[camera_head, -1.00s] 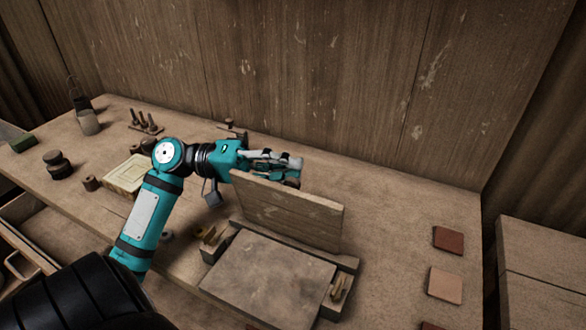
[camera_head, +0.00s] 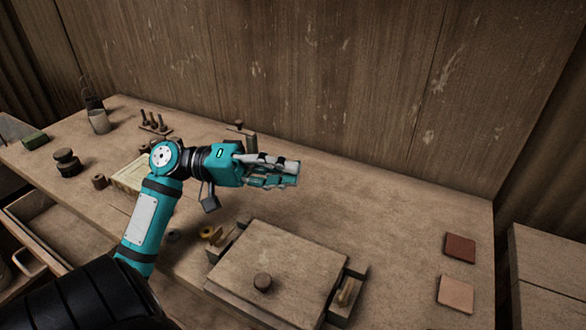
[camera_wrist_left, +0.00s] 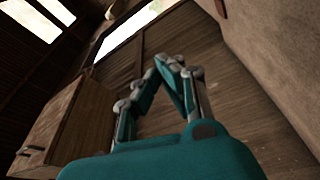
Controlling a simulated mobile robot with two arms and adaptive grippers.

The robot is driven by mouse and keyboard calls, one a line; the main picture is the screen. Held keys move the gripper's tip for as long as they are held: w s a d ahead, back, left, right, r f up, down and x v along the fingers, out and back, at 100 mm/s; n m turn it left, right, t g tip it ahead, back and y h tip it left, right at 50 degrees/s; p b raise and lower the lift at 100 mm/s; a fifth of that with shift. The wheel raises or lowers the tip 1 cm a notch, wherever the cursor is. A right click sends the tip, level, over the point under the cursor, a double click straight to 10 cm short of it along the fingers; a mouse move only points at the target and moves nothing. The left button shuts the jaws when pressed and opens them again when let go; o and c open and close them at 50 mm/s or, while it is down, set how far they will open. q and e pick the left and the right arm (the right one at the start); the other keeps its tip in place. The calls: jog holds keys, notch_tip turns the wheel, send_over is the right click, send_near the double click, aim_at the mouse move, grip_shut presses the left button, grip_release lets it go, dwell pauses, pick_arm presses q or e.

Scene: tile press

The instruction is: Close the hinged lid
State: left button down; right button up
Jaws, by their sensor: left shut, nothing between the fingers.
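The hinged wooden lid (camera_head: 285,252) lies down flat over the press base (camera_head: 232,300) in the head view, with a round knob (camera_head: 263,282) on its top. From this view I see no gap between lid and base. My left gripper (camera_head: 296,173) is shut and empty, behind the lid and above the bench, apart from it. The left wrist view shows its fingers (camera_wrist_left: 172,62) together at the tips, with nothing between them. My right gripper is not in view.
Red (camera_head: 460,248) and pink (camera_head: 455,293) tiles lie on the bench (camera_head: 390,230) at the right. A cream tile-like block (camera_head: 130,177), a dark weight (camera_head: 67,162) and small pegs (camera_head: 154,122) stand at the left. An open drawer (camera_head: 62,232) juts out at the front left.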

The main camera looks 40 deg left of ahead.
pick_arm(q)
jog(key=v, duration=1)
jog(key=shift+a, duration=0.3)
jog(key=shift+s, duration=0.1)
